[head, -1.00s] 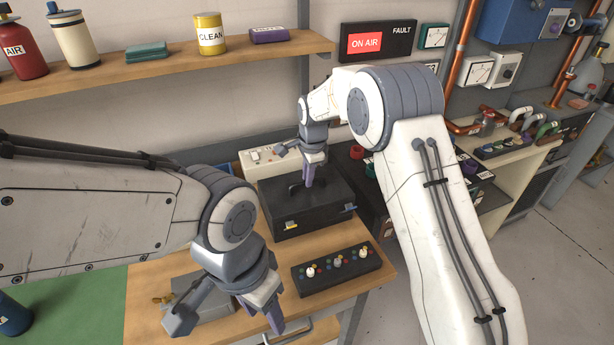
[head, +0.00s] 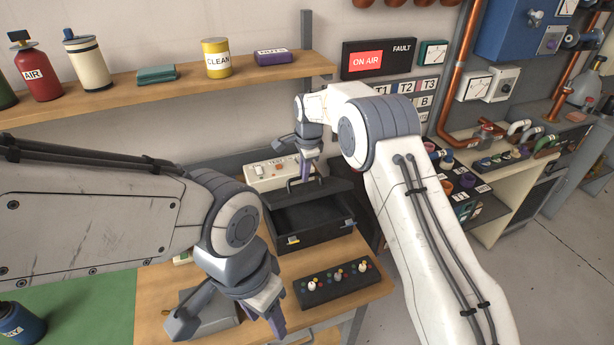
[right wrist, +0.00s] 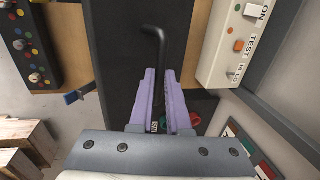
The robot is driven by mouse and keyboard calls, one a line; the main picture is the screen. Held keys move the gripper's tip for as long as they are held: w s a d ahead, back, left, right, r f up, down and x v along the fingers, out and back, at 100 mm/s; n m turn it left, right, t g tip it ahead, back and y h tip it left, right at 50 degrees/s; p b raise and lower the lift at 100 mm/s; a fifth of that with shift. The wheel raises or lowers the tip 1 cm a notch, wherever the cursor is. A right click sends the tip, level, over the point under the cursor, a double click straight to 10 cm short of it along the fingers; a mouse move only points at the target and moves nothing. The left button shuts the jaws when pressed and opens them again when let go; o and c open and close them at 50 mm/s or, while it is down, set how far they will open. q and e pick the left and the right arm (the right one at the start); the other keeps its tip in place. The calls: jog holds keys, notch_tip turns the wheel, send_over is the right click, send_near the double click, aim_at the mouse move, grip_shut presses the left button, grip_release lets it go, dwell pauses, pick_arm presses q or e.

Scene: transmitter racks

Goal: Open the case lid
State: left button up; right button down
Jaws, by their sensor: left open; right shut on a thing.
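The black case (head: 335,232) stands on the wooden workbench, its front facing me with yellow-marked latches. Its lid (head: 330,188) is tilted up at the back, and the dark interior shows. My right gripper (head: 305,176) is at the lid's handle, shut on it. In the right wrist view the black handle (right wrist: 163,45) runs down between the purple fingers (right wrist: 158,98), against the dark lid (right wrist: 115,40). The fingers hide part of it. My left gripper (head: 273,318) is open and empty, low at the front of the bench, left of the knob panel.
A black knob panel (head: 335,284) lies in front of the case. A white switch box (head: 268,174) stands behind it. A grey box (head: 205,312) is partly hidden by my left gripper. Several coloured items stand in a rack (head: 462,190) to the right.

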jog(key=shift+w+a+p, duration=0.2)
jog(key=shift+w+p, duration=0.25)
jog(key=shift+w, duration=0.1)
jog(key=shift+w+a+p, duration=0.2)
jog(key=shift+w+p, duration=0.2)
jog(key=shift+w, duration=0.1)
jog(key=c, duration=1.2)
grip_release()
jog(key=shift+c, duration=0.2)
jog(key=o, duration=0.4)
jog(key=shift+w, duration=0.1)
jog(key=shift+c, duration=0.2)
jog(key=shift+r, duration=0.1)
jog(key=shift+r, duration=0.15)
